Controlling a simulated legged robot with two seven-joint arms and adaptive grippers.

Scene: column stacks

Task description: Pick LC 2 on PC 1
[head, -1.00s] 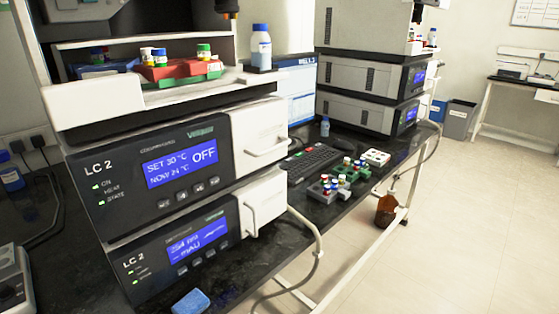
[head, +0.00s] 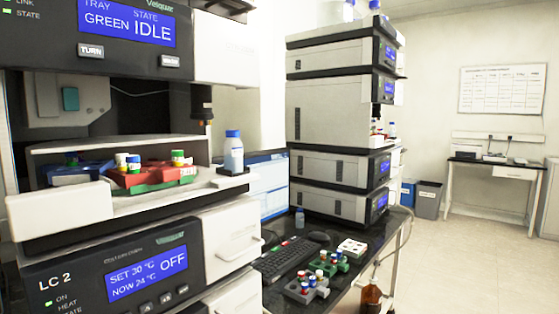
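The LC 2 module (head: 205,251) is in the near stack at the left; its blue display reads SET 30 °C, NOW 24 °C, OFF. A monitor (head: 268,187), probably PC 1, stands behind the stack, mostly hidden by it. Only a pale blue slice of its screen shows, and its content is too small to read. A black keyboard (head: 284,260) lies in front of it on the bench, with a dark mouse (head: 318,237) beside it. Neither of my grippers is in view.
An open tray (head: 62,208) with vial racks juts from the near stack, a bottle (head: 233,152) at its right end. Vial racks (head: 307,287) sit on the bench right of the keyboard. A second stack (head: 335,165) stands behind.

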